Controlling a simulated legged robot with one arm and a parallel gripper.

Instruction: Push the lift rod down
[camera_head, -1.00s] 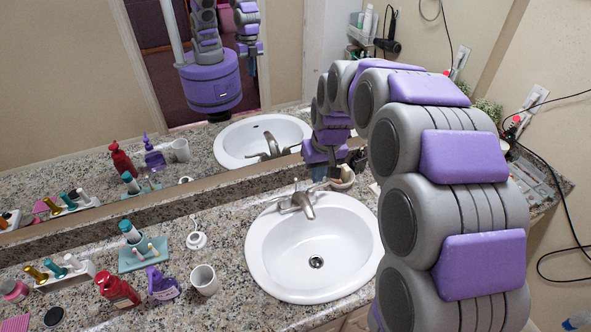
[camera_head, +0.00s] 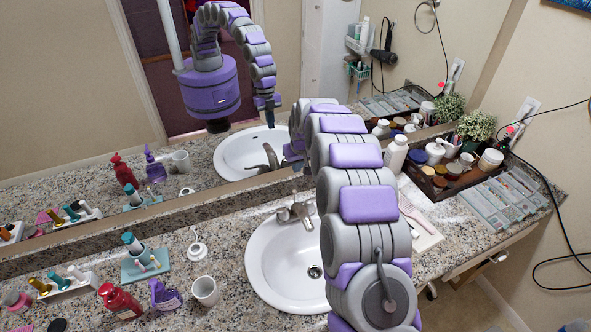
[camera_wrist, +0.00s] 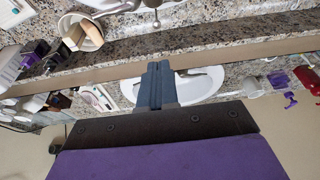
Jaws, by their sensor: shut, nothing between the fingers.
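The lift rod (camera_wrist: 156,16), thin with a small ball knob, shows at the top of the wrist view by the faucet. The faucet (camera_head: 300,211) stands at the back of the white sink (camera_head: 262,262) in the head view, where I cannot make out the rod clearly. My gripper (camera_wrist: 157,66) shows as two blue-grey fingers pressed together, empty. In the wrist view its tips are apart from the knob in the picture; the depth between them is unclear. In the head view my arm hides the sink's right side, and the fingertips are hard to make out directly.
The mirror (camera_head: 70,90) rises close behind the sink. Left of it stand a white cup (camera_head: 205,291), purple bottle (camera_head: 164,295) and red bottle (camera_head: 119,300). A full tray (camera_head: 452,183) and a white bottle (camera_head: 396,154) are on the right.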

